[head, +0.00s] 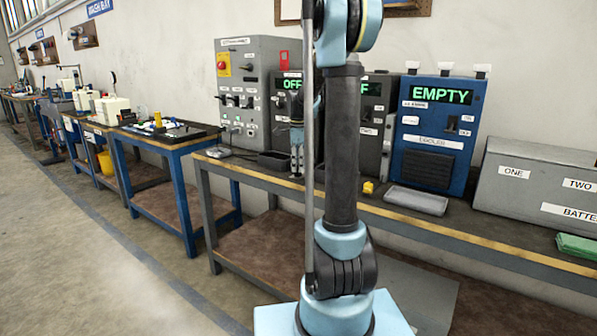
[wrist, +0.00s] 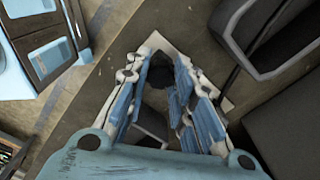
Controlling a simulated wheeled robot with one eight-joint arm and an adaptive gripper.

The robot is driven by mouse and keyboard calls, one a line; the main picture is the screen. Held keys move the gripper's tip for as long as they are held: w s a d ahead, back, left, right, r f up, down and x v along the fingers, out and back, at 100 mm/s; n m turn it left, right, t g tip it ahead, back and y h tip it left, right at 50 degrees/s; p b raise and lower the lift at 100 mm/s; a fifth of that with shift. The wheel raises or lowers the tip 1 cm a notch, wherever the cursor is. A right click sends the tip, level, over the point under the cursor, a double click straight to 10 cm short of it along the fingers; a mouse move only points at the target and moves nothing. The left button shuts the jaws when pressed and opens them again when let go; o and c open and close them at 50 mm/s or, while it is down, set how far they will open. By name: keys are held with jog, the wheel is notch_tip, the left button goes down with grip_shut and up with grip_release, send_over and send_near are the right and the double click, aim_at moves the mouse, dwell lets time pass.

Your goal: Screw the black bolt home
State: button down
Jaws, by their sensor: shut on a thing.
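My gripper (wrist: 160,82) points down at the bench, its blue-padded fingers closed around a small dark thing. This thing, which looks like the black bolt (wrist: 160,72), shows between the fingertips in the wrist view. Its thread and lower end are hidden, so I cannot tell how far in it sits. In the head view my gripper (head: 297,168) is low over the bench, partly behind my arm, and the bolt cannot be made out.
A dark tray (head: 275,161) stands close to my gripper. Control boxes, including a grey one (head: 243,125) and a blue one reading EMPTY (head: 433,160), line the back of the workbench (head: 480,240). A yellow block (head: 368,187) and a grey tray (head: 417,205) lie to the right.

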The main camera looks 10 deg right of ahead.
jog(key=m, duration=0.4)
jog(key=shift+w+a, duration=0.1)
jog(key=m, duration=0.4)
jog(key=shift+m, duration=0.3)
jog(key=c, duration=1.3)
grip_release()
notch_tip(320, 180, up, 12)
jog(key=shift+f, duration=0.15)
jog(key=shift+c, duration=0.3)
